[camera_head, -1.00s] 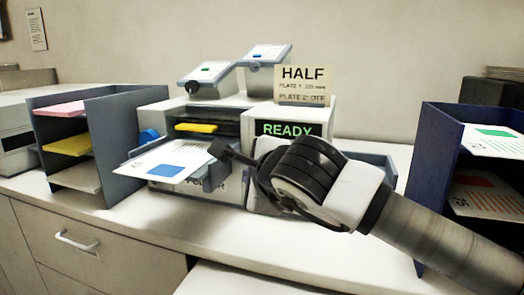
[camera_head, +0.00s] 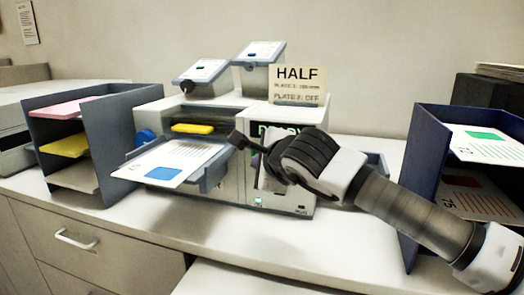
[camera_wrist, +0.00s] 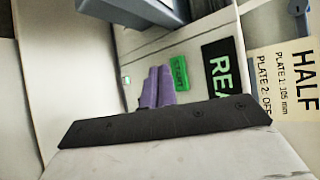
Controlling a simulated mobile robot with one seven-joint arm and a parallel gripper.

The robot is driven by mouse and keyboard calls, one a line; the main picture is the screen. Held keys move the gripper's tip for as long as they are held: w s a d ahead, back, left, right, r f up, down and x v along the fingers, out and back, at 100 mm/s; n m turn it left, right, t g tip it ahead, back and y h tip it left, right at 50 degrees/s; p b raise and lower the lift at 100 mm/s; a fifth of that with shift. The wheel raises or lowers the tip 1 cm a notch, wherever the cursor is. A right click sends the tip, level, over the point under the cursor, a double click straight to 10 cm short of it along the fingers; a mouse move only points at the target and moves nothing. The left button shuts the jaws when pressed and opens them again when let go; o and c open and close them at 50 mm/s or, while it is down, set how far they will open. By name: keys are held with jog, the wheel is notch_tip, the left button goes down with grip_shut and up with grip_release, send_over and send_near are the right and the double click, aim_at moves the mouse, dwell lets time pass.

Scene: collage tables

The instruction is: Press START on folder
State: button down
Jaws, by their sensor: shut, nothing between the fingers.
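The folder machine (camera_head: 232,115) is a grey and white box on the counter, with a dark display that my arm mostly covers in the head view. In the wrist view the display (camera_wrist: 222,72) shows green letters "REA", cut off. A small green button (camera_wrist: 179,73) sits beside the display on the pale front panel; its lettering is hard to read. My gripper (camera_head: 238,139) is in front of the machine, shut and empty. Its purple fingertips (camera_wrist: 156,86) appear just beside the green button; I cannot tell whether they touch the panel.
A sheet with a blue block (camera_head: 165,168) lies on the machine's front tray. A "HALF" sign (camera_head: 298,86) stands on top. A grey paper rack (camera_head: 115,140) stands left, a dark blue rack (camera_head: 425,150) right. Bare counter lies in front.

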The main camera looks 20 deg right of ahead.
jog(key=shift+w+d, duration=0.4)
jog(key=shift+w, duration=0.2)
jog(key=shift+w+f, duration=0.1)
dwell(1.6)
jog(key=shift+w+d+b, duration=0.2)
jog(key=shift+w+b, duration=0.05)
jog(key=shift+b, duration=0.15)
